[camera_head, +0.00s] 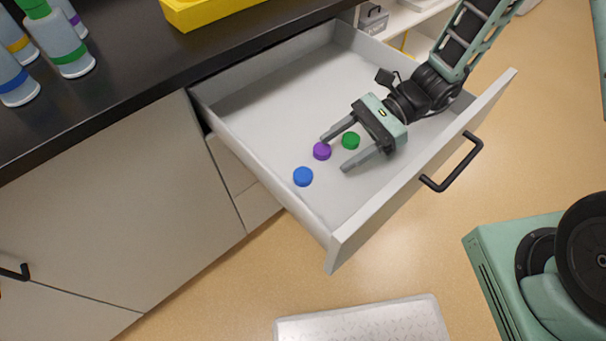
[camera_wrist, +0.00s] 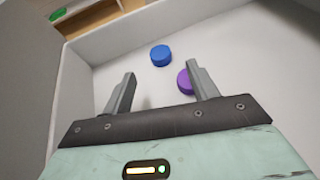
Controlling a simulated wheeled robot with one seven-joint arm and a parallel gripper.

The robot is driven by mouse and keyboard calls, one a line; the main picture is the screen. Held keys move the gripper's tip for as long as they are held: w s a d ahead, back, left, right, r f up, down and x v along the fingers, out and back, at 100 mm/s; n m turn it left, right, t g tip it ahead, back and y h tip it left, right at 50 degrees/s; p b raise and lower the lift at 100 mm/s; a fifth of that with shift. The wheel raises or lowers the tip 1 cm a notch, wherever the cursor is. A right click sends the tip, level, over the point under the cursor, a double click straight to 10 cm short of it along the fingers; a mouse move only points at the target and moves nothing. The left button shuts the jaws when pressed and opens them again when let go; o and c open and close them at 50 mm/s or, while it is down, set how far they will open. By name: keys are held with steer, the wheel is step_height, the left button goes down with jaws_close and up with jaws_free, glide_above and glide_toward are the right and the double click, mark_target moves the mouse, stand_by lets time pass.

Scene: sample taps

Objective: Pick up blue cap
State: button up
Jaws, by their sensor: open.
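The blue cap (camera_head: 303,176) lies on the floor of the open drawer, near the drawer's left side wall in the head view. It also shows in the wrist view (camera_wrist: 160,55), ahead of the fingertips and roughly between their lines. My gripper (camera_head: 334,154) is open and empty, reaching into the drawer from the right. It also shows in the wrist view (camera_wrist: 163,72). The blue cap is apart from both fingers. A purple cap (camera_head: 322,151) lies close to one fingertip; in the wrist view it (camera_wrist: 185,82) is partly hidden behind the right finger.
A green cap (camera_head: 351,141) lies between my fingers in the head view. The drawer (camera_head: 262,80) has raised walls and a front panel with a black handle (camera_head: 455,165). Bottles (camera_head: 62,45) and a yellow tray (camera_head: 205,12) stand on the dark counter. The back of the drawer is clear.

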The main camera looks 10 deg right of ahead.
mark_target(303, 174)
steer(key=shift+x, duration=3.95)
steer(key=c, duration=1.1)
